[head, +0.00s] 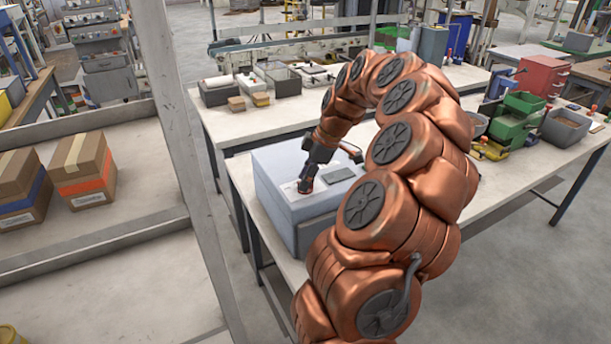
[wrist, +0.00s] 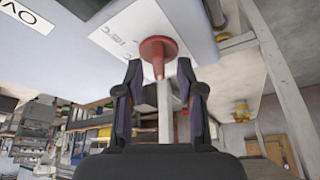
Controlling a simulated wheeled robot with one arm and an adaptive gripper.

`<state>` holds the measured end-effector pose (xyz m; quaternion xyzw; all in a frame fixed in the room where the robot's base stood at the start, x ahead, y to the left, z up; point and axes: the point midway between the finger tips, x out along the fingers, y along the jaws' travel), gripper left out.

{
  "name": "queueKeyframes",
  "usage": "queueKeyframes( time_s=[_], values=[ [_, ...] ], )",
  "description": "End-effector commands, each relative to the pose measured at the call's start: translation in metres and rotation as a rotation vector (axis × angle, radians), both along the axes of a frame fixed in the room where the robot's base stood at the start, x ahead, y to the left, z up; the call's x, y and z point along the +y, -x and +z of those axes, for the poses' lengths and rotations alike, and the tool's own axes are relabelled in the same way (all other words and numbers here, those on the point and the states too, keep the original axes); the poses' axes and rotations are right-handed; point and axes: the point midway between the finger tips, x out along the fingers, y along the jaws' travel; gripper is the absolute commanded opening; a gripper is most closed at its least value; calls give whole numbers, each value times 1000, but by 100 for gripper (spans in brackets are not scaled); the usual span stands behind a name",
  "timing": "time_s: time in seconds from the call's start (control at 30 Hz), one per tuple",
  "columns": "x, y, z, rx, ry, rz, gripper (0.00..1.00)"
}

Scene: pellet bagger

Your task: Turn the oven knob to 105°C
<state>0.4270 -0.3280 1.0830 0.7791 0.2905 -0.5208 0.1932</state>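The oven is a pale grey box (head: 278,188) on the near worktable, in the middle of the head view. Its red knob (head: 305,188) is on the top face, mostly hidden by my gripper (head: 308,180). In the wrist view the red knob (wrist: 158,50) has a wide round base and a narrow tapered part. It sits on a white dial label (wrist: 125,38) with small markings, too small to read surely. My gripper (wrist: 160,68) has its fingers apart, one on each side of the knob, with narrow gaps showing. The knob's exact setting cannot be told.
Bins and green and red equipment stand at the table's right. A grey post (head: 180,120) and a shelf with cardboard boxes (head: 82,165) are at left.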

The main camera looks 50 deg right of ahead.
Motion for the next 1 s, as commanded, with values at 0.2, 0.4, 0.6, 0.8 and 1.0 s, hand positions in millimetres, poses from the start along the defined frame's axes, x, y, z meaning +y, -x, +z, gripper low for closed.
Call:
queueKeyframes(
  time_s=[0.2,0.4,0.6,0.8,1.0],
  values=[
    [1,-2,-4,-2,1,-2,38],
    [1,-2,-5,-2,2,-1,38],
    [1,-2,-5,-2,2,-1,17],
    [1,-2,-5,-1,1,-1,0],
    [1,-2,-5,-1,1,-1,0]
  ],
)
